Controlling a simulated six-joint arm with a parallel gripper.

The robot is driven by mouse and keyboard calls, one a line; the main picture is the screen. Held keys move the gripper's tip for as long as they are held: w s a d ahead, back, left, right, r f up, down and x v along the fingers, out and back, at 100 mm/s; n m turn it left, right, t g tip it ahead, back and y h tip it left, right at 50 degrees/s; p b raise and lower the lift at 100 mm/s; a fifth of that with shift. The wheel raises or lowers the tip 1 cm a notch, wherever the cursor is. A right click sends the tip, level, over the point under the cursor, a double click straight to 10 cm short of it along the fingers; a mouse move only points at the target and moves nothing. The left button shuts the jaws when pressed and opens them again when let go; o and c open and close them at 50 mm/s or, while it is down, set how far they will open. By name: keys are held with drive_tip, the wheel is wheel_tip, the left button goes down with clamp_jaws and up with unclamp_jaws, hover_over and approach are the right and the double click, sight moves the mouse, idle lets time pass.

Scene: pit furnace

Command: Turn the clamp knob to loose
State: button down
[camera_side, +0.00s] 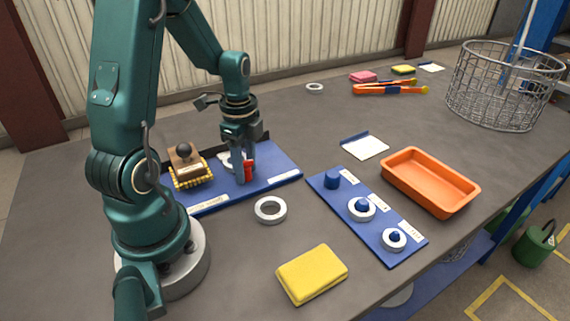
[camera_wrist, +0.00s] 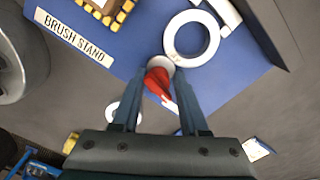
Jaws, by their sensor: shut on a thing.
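The red clamp knob (camera_side: 249,169) stands on the blue board (camera_side: 278,177) that carries the brush stand. My gripper (camera_side: 243,172) points down over the board with its fingers at the knob, shut on it. In the wrist view, the red knob (camera_wrist: 158,82) shows between the two fingertips (camera_wrist: 157,90), above a pale round base. It looks tilted there. A white ring (camera_wrist: 191,38) lies close beside the knob on the board. The side view shows part of it behind my fingers. I cannot read the knob's loose or tight position.
A brush with a wooden block (camera_side: 185,157) sits left of my gripper. A loose white ring (camera_side: 270,210) lies in front. To the right are a blue peg board (camera_side: 377,224), an orange tray (camera_side: 430,181) and a wire basket (camera_side: 503,85). A yellow sponge (camera_side: 311,274) lies nearest.

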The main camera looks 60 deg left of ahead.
drive_tip(key=shift+s+d+n, duration=0.15)
drive_tip(key=shift+s+n, duration=0.05)
drive_tip(key=shift+n, duration=1.4)
drive_tip(key=c, duration=0.6)
unclamp_jaws()
drive_tip(key=shift+w, duration=0.1)
